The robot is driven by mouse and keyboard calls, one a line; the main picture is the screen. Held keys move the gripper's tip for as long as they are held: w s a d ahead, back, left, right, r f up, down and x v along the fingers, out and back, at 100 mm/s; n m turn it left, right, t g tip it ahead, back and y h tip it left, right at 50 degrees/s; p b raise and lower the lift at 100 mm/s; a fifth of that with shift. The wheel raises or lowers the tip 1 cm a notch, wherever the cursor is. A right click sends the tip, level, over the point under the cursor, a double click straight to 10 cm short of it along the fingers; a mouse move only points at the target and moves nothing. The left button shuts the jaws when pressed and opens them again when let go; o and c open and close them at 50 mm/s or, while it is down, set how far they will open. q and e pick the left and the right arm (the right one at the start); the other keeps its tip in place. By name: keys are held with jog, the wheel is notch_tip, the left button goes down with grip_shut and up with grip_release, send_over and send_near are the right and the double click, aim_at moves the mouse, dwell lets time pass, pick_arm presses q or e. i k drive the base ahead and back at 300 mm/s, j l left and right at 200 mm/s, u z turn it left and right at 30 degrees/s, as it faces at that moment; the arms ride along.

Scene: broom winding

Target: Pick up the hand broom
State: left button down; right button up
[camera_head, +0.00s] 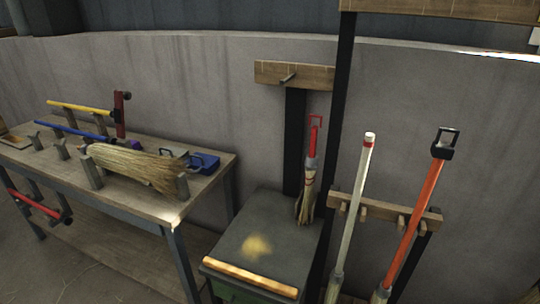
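The hand broom (310,165) is upright at the back right of a dark green cabinet top (232,238). It has a red handle with a loop at the top, a grey collar and straw bristles pointing down. Its bristle tips appear to meet the cabinet top, and it is in front of a dark post (294,140). Neither of my grippers shows in the head view.
A workbench (140,200) at left holds a large straw bundle (135,165), blue and yellow rods and a blue box (204,162). Long handles, pale (351,210) and orange (419,210), stand in a wooden rack at right. A wooden bar edges the cabinet front.

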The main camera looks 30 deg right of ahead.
aim_at(312, 163)
jog(key=z, duration=1.15)
